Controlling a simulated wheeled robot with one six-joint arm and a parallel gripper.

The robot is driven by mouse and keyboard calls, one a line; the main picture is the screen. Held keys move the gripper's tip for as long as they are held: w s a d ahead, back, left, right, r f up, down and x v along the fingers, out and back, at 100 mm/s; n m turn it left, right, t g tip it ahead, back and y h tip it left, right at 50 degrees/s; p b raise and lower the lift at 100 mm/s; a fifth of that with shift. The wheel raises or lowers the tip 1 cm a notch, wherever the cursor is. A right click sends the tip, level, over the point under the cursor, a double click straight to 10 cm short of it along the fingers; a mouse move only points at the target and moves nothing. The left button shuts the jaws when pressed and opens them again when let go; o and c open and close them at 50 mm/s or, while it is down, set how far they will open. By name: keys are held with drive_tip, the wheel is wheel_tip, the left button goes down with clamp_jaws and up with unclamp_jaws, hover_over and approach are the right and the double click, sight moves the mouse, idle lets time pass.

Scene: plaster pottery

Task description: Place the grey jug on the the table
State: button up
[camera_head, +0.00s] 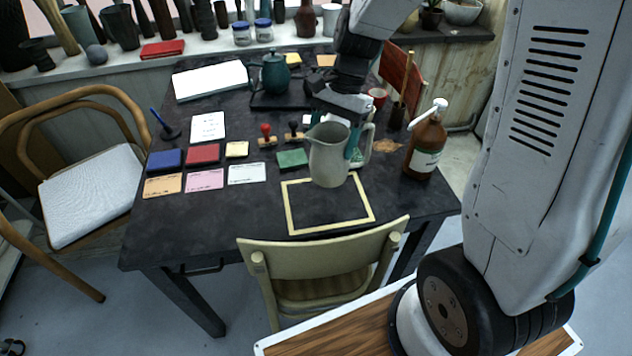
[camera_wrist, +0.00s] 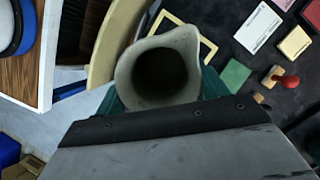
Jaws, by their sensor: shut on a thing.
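The grey jug (camera_head: 328,156) is upright in my gripper (camera_head: 348,140), over the front right part of the dark table (camera_head: 230,222). In the head view its base overlaps the back right of a yellow square outline (camera_head: 290,215) marked on the table top. I cannot tell for sure whether the base touches the table. In the wrist view the jug's open mouth (camera_wrist: 162,76) faces the camera, between the teal fingers of my gripper (camera_wrist: 160,95). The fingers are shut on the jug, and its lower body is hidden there.
A brown pump bottle (camera_head: 425,150) stands right of the jug. Stamps, such as the red-topped stamp (camera_head: 267,138), and a green pad (camera_head: 292,158) lie to its left. A teal teapot (camera_head: 275,75) stands behind. A pale chair (camera_head: 315,262) stands at the front edge.

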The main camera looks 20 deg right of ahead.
drive_tip(key=shift+w+f, duration=0.2)
drive_tip(key=shift+w, duration=0.1)
wheel_tip(320, 180, down, 5)
drive_tip(key=shift+w+f, duration=0.15)
drive_tip(key=shift+f, duration=2.15)
drive_tip(key=shift+f, duration=0.1)
drive_tip(key=o, duration=1.4)
